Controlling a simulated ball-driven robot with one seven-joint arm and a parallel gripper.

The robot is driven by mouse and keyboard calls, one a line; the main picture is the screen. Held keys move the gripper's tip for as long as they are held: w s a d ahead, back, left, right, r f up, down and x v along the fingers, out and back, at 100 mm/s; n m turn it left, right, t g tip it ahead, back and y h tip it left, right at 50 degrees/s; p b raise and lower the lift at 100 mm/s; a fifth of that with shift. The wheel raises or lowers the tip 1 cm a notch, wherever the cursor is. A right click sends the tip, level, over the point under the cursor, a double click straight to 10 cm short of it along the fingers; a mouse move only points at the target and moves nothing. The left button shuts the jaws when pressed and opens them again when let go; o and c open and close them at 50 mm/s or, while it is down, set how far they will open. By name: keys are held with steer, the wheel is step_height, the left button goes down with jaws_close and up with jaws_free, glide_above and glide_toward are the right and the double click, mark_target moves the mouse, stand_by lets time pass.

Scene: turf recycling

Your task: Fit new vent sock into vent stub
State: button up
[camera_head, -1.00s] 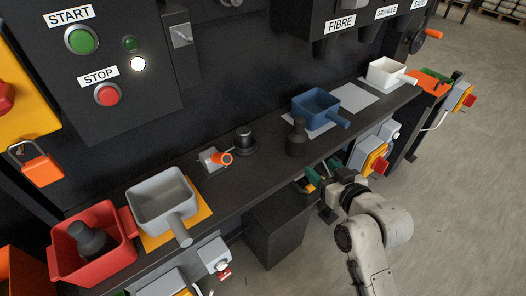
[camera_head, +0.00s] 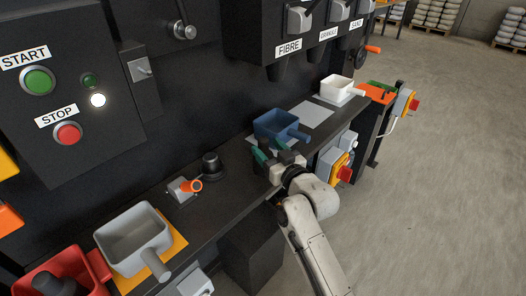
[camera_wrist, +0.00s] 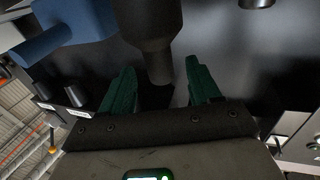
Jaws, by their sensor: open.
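My gripper (camera_head: 268,153) is at the bench's front edge, below the blue scoop in the picture. In the wrist view its green fingers (camera_wrist: 162,88) are open. The dark vent sock (camera_wrist: 150,25), wide with a narrower end, shows between and beyond the fingertips, with gaps on both sides. In the head view my gripper hides the sock. The black round vent stub (camera_head: 212,164) stands on the bench to the left of my gripper. Another dark sock-like piece (camera_head: 58,285) lies in the red bin (camera_head: 98,265) at lower left.
A small fitting with an orange knob (camera_head: 191,186) is beside the stub. A grey scoop (camera_head: 133,240) lies on a yellow mat at left. A blue scoop (camera_head: 278,127) is just behind my gripper, and a white scoop (camera_head: 338,89) is farther right. Hoppers (camera_head: 290,48) hang above.

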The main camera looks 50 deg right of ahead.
steer(key=shift+x, duration=1.45)
steer(key=shift+f, duration=0.1)
jaws_close()
